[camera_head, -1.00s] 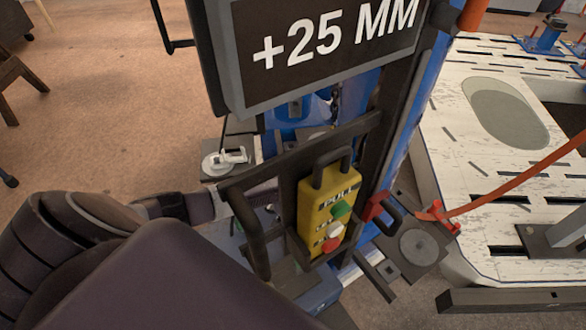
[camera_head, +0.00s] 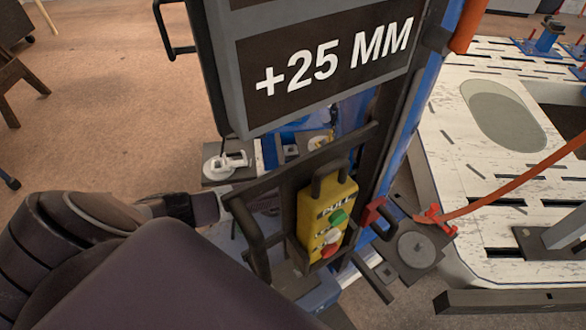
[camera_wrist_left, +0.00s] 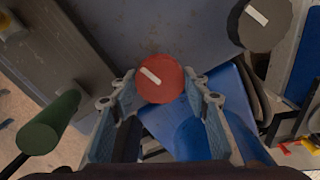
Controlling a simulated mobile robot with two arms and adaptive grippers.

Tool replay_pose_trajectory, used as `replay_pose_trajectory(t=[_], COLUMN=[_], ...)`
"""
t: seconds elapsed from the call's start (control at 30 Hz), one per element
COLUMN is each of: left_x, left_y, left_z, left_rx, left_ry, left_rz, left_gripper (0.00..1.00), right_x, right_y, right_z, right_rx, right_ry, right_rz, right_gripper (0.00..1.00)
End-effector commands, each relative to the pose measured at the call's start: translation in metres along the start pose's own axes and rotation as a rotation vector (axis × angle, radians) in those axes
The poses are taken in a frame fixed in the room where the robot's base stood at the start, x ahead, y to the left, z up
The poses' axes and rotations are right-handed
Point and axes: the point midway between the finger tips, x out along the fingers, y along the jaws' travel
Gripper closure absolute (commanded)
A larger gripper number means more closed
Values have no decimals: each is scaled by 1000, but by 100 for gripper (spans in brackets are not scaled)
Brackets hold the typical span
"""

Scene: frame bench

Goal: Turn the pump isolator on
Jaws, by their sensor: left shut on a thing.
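In the left wrist view a round red knob (camera_wrist_left: 162,84) with a white bar mark sits between the fingers of my left gripper (camera_wrist_left: 160,76). The white bar lies at a slant, running from upper left to lower right. The fingers are closed on the knob's two sides. I cannot read any label that names it. In the head view my left arm comes in from the left, and its gripper is hidden behind the dark frame. My right gripper is not in view.
A dark knob (camera_wrist_left: 265,24) with a white bar and a green handle (camera_wrist_left: 48,122) are near. In the head view, a "+25 MM" sign (camera_head: 335,62), a dark frame and a yellow button box (camera_head: 327,215) stand close. A slotted white table (camera_head: 470,150) is at right.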

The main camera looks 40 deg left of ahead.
Motion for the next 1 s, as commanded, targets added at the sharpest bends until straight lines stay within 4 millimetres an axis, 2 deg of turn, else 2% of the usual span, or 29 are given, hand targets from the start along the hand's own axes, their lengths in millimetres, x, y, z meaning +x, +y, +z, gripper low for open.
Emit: replay_pose_trajectory(t=[0.4, 1.0], left_x=[0, 0], left_y=[-1, -1], left_z=[0, 0], left_rx=[240, 295], left_ry=[-1, 0], left_rz=[-1, -2], left_gripper=[82, 82], right_x=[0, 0], right_y=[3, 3], right_z=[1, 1], right_rx=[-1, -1], right_ry=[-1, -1], right_rz=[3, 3], right_gripper=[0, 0])
